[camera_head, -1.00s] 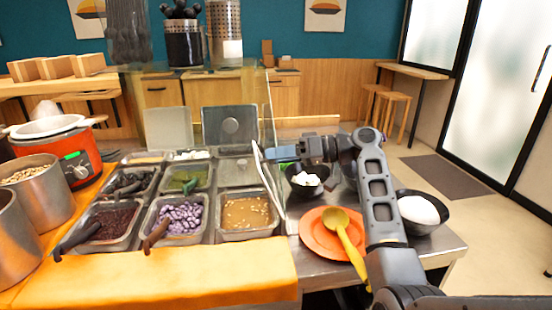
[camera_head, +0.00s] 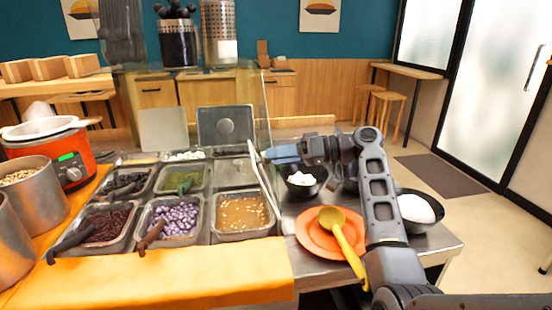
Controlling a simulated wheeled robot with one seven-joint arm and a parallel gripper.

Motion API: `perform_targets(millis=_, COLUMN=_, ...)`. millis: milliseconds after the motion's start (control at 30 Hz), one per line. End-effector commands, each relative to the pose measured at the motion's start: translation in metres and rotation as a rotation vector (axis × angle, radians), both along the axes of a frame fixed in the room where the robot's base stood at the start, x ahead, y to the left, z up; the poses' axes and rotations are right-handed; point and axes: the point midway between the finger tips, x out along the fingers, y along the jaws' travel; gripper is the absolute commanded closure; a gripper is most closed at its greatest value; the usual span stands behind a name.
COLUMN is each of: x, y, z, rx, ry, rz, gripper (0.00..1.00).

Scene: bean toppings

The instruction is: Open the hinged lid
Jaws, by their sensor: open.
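A grey metal lid (camera_head: 226,126) with a round recess stands upright behind the food pans. A thin pale panel (camera_head: 264,178), perhaps another lid, stands steeply tilted along the right side of the pans, nearly edge-on. My gripper (camera_head: 282,154) is just right of that panel's upper end, with its bluish fingers pointing left. It is open. I cannot tell whether the fingers touch the panel. The gap between the fingers is hard to see from here.
Several food pans (camera_head: 243,233) fill the counter's left and middle. A black bowl (camera_head: 304,190) sits below my gripper. An orange plate (camera_head: 314,241) with a yellow ladle (camera_head: 343,239) and another black bowl (camera_head: 416,226) lie near my arm. A pale upright panel (camera_head: 163,130) stands behind the pans.

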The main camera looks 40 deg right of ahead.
Motion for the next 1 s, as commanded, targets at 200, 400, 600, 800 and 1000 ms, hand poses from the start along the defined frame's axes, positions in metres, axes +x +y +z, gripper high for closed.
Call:
perform_targets(millis=200, x=-0.028, y=-0.025, z=0.006, rx=-0.001, ry=-0.001, rz=-0.004, gripper=0.40)
perform_targets(millis=400, x=-0.045, y=-0.039, z=0.010, rx=0.000, ry=0.001, rz=-0.003, gripper=0.40)
perform_targets(millis=600, x=-0.049, y=-0.041, z=0.011, rx=-0.001, ry=0.000, rz=-0.001, gripper=0.40)
perform_targets(millis=800, x=-0.049, y=-0.041, z=0.011, rx=0.000, ry=0.001, rz=-0.001, gripper=0.40)
perform_targets(millis=1000, x=-0.049, y=-0.041, z=0.011, rx=0.000, ry=0.001, rz=-0.001, gripper=0.40)
